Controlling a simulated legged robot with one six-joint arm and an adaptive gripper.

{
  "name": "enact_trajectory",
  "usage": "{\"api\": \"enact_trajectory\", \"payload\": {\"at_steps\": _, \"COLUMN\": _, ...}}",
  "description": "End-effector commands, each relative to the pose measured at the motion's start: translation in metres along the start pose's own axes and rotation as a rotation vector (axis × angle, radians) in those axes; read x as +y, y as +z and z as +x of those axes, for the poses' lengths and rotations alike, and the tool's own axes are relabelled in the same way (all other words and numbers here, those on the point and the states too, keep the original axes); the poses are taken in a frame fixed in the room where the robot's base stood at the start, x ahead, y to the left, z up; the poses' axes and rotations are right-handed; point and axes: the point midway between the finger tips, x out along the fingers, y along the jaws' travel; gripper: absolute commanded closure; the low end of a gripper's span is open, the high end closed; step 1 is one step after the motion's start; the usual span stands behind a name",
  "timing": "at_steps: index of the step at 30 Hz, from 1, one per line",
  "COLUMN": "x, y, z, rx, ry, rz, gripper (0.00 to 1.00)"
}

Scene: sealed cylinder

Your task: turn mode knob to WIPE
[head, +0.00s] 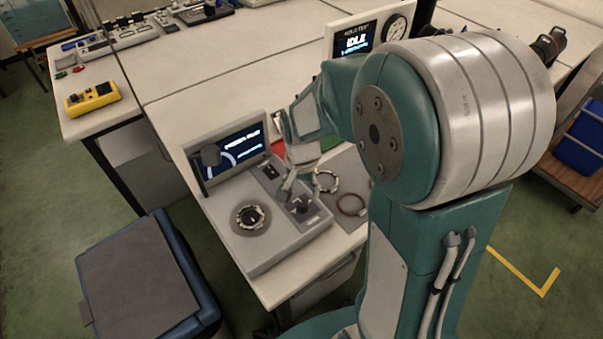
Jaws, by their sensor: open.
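A grey control console (283,246) stands at the front edge of the white bench, with a lit screen (242,148) at its back. A dark knob (301,204) sits on a dark panel at the console's right; its label and pointer are too small to read. A round port with a metal ring (250,219) is to the left of the knob. My gripper (288,190) is above the console, close to the knob and pointing down. It is open. I cannot tell whether its fingers touch the knob.
A metal ring (327,181) and a dark loop (351,205) lie right of the console. A display reading IDLE (357,39) stands behind with a dial gauge (397,28). A yellow device (93,98) lies at left. A blue bin (183,262) stands on the floor, front left.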

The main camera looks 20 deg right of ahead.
Motion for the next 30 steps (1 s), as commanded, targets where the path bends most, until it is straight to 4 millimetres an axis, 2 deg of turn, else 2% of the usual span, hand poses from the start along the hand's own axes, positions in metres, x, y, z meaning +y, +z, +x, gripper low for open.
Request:
{"api": "enact_trajectory", "payload": {"at_steps": 3, "x": -0.001, "y": -0.001, "z": -0.026, "rx": 0.004, "ry": -0.003, "rz": 0.000, "gripper": 0.24}}
{"api": "enact_trajectory", "payload": {"at_steps": 10, "x": -0.001, "y": 0.000, "z": -0.059, "rx": 0.001, "ry": 0.000, "rz": -0.001, "gripper": 0.24}}
{"api": "enact_trajectory", "payload": {"at_steps": 15, "x": -0.001, "y": 0.001, "z": -0.066, "rx": -0.002, "ry": 0.002, "rz": 0.000, "gripper": 0.24}}
{"api": "enact_trajectory", "payload": {"at_steps": 30, "x": 0.000, "y": 0.002, "z": -0.069, "rx": 0.006, "ry": -0.004, "rz": -0.009, "gripper": 0.24}}
